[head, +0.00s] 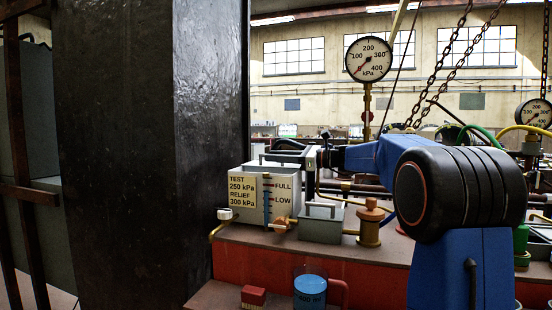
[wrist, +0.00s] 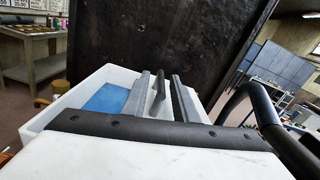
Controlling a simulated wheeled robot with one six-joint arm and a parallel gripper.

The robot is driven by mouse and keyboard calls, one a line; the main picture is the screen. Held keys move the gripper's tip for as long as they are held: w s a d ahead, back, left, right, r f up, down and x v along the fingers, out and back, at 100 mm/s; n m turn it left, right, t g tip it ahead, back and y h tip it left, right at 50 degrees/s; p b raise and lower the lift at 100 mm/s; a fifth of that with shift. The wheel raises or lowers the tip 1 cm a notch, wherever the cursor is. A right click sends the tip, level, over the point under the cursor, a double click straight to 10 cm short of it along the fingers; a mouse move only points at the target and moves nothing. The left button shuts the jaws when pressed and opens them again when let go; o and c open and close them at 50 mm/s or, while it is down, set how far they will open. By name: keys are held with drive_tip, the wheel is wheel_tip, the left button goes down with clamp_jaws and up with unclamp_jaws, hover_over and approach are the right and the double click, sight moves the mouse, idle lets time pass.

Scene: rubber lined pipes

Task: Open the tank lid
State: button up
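The tank (head: 246,195) is a white box with TEST, RELIEF, FULL and LOW markings, standing on the red bench. In the wrist view its white rim (wrist: 85,88) encloses a blue surface (wrist: 108,98); I cannot tell whether this is water or part of the lid. My gripper (head: 300,156) is at the tank's top, reaching in from the right. In the wrist view the two grey fingers of my gripper (wrist: 160,85) stand apart, with a dark handle-like bar (wrist: 158,93) between them. Gaps show on both sides of the bar. The lid's full outline is hidden.
A dark pillar (head: 140,130) rises close to the left of the tank. A grey box with a handle (head: 321,223) and a brass fitting (head: 369,224) stand right of it. A pressure gauge (head: 368,59) stands behind. A blue cylinder (head: 310,291) is in front.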

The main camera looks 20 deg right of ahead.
drive_tip(key=shift+d, duration=0.1)
drive_tip(key=v, duration=1.7)
drive_tip(key=shift+s, duration=0.15)
